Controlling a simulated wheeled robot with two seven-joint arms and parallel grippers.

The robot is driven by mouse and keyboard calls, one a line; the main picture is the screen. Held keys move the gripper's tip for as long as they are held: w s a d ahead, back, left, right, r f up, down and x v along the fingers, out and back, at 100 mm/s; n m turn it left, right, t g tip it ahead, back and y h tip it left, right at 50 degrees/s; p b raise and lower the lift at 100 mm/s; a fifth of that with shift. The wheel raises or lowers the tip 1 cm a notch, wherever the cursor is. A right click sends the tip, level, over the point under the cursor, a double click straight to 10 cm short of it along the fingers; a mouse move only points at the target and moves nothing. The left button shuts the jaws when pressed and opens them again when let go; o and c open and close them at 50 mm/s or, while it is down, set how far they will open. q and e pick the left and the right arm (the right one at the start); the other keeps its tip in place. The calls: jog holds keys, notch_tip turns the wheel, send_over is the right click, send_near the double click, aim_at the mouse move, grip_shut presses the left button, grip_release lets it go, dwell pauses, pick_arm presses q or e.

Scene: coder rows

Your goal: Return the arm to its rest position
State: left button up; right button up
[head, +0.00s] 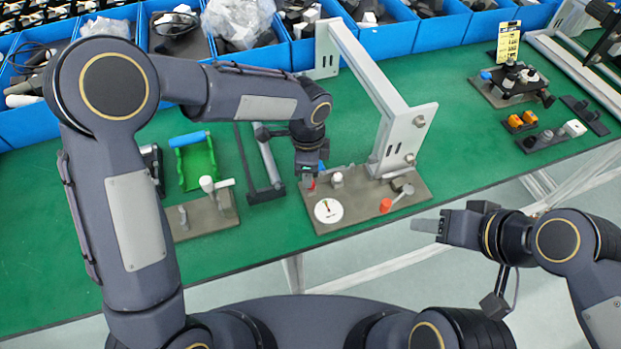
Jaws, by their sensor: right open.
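My left arm reaches over the green table, and its gripper (309,180) points down at the back left of a grey-brown base plate (350,222). The plate carries a white dial (328,210), a red-orange knob (385,206) and a tall grey frame (385,95). My right gripper (424,226) is open and empty. It points left, in front of the table edge, with floor behind it in the picture.
Blue bins (388,38) with parts line the back. A green tray with a blue handle (194,160) and a fixture with a white lever (208,207) stand left. A dark fixture (510,82) and orange parts (521,120) sit right. The table's middle right is clear.

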pick_arm(q)
jog(key=shift+d, duration=0.15)
jog(key=s+a+r+n+t+h, duration=0.1)
jog(key=s+a+r+n, duration=0.35)
jog(key=a, duration=0.25)
jog(key=s+a+r+n+t+h, duration=0.1)
jog(key=s+a+r+n, duration=0.2)
jog(key=a+r+n, duration=0.4)
jog(key=s+a+n+t+h, duration=0.1)
jog(key=s+a+n+t, duration=0.2)
jog(key=s, duration=0.9)
jog(key=a+n, duration=0.3)
jog(key=n, duration=0.2)
jog(key=shift+s+r+n+t+h, duration=0.3)
jog(key=shift+r+n+h, duration=0.05)
jog(key=shift+r+h, duration=0.05)
jog(key=shift+o, duration=0.4)
jog(key=shift+w+r, duration=0.1)
